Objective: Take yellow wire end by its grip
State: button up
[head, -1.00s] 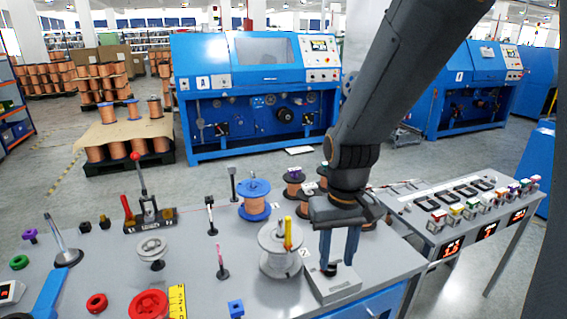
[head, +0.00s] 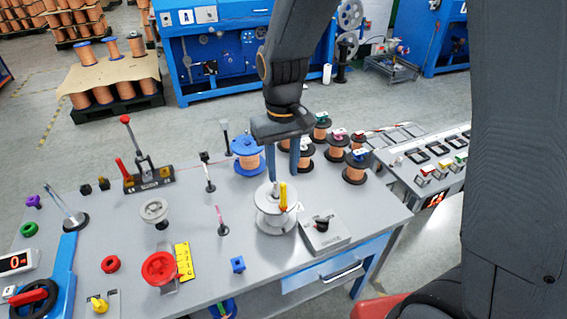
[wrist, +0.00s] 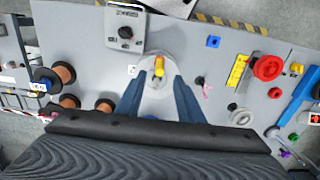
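The yellow grip (head: 283,195) of the wire end stands upright on the grey spool (head: 272,222) near the middle of the bench. In the wrist view the yellow grip (wrist: 158,68) shows just beyond the fingertips, with the pale spool under it. My gripper (head: 284,178) is over the spool, fingers pointing down, close to the grip. In the wrist view my gripper (wrist: 158,82) is open, with a gap between its two blue-grey fingers and nothing held. I cannot tell whether either finger touches the grip. The wire itself is not clear.
A grey box with a black knob (head: 322,222) sits right of the spool. Several copper spools and a blue spool (head: 248,157) stand behind. A thin post with a pink top (head: 221,218) stands at left. A red wheel (head: 160,268) and blue cube (head: 238,264) are nearer.

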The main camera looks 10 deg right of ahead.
aim_at(283, 183)
notch_tip(283, 183, down, 4)
jog(key=b, duration=0.3)
jog(key=shift+f+b, duration=0.55)
jog(key=shift+f, duration=1.15)
grip_shut()
